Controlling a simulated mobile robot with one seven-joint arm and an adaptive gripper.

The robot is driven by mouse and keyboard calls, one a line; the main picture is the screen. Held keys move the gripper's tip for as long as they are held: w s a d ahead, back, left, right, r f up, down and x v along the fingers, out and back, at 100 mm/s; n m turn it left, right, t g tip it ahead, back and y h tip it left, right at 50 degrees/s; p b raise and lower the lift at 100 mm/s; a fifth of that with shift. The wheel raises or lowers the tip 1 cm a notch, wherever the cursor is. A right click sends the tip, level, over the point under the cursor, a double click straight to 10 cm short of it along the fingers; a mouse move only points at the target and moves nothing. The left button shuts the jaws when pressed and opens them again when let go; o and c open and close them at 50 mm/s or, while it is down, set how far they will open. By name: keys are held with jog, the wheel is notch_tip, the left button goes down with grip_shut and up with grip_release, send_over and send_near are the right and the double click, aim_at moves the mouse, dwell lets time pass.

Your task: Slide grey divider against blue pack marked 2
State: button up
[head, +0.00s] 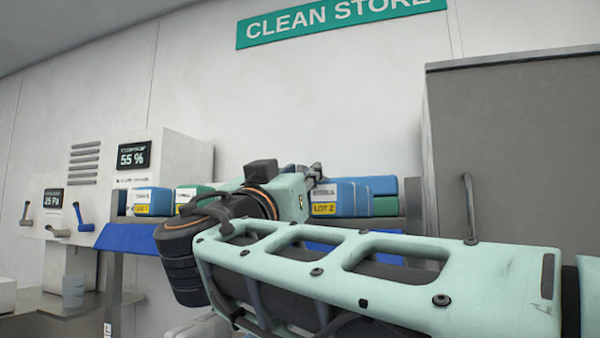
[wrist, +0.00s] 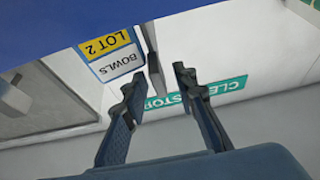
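The blue pack marked LOT 2 (head: 335,198) stands on the shelf right of my gripper in the head view. Its white and yellow label, reading BOWLS and LOT 2, shows upside down in the wrist view (wrist: 110,50). The grey divider (wrist: 153,65) appears as a narrow dark upright beside that pack in the wrist view; I cannot tell whether they touch. My gripper (wrist: 157,82) is open, its two fingertips apart with the divider's end seen between them. No grip on it shows. In the head view my arm hides the divider and most of my gripper.
A blue pack with a yellow label (head: 152,201) and a green pack (head: 190,196) stand left on the shelf. More blue (head: 384,186) and green (head: 386,206) packs stand right of LOT 2. A blue strip (head: 128,238) runs along the shelf front. A grey cabinet (head: 520,150) stands right.

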jog(key=v, duration=0.6)
jog(key=shift+s, duration=0.25)
jog(key=shift+a+f, duration=0.1)
jog(key=shift+f, duration=0.05)
